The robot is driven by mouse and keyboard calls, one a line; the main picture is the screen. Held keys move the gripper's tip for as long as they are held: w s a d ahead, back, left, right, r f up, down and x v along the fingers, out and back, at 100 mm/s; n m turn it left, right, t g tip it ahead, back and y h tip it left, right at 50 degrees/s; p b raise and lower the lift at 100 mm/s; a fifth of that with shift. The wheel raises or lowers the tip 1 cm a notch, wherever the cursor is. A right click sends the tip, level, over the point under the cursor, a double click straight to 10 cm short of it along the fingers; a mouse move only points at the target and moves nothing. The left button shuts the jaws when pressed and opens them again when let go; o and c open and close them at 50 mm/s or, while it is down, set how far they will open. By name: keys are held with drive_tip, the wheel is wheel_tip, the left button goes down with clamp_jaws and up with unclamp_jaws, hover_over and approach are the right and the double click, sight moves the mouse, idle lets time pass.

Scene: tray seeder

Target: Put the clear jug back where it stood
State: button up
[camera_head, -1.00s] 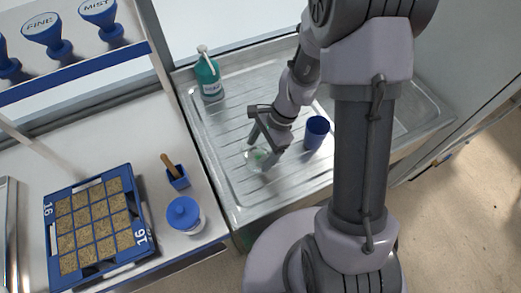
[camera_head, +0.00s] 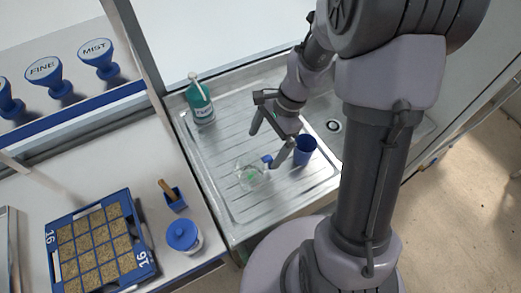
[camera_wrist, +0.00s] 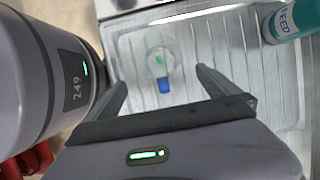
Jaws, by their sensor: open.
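The clear jug (camera_head: 251,177) stands on the ribbed metal draining board (camera_head: 222,152), with a green mark on it and a blue part on the side toward my gripper. It also shows in the wrist view (camera_wrist: 160,62), where its blue part points toward the gap between my fingers. My gripper (camera_head: 264,150) is open and empty, above and to the right of the jug, apart from it. Both fingers (camera_wrist: 160,85) are spread wide in the wrist view.
A teal bottle (camera_head: 200,104) stands at the board's back left. A blue cup (camera_head: 305,150) stands just right of my gripper. On the left counter are a blue-lidded jar (camera_head: 184,237), a blue holder (camera_head: 175,200) and a seed tray (camera_head: 147,246).

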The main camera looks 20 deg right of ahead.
drive_tip(key=s+a+r+n+t+h, duration=0.1)
drive_tip(key=s+r+n, duration=0.4)
drive_tip(key=r, duration=0.5)
drive_tip(key=s+a+r+n+t+h, duration=0.1)
drive_tip(key=s+a+r+n+t, duration=0.2)
drive_tip(key=r, duration=0.7)
drive_tip(key=s+n+t, duration=0.2)
drive_tip(key=s+n, duration=0.1)
drive_tip(key=s, duration=0.1)
drive_tip(key=shift+s+a+t, duration=0.15)
drive_tip(key=shift+s+t, duration=0.15)
drive_tip(key=shift+s, duration=0.05)
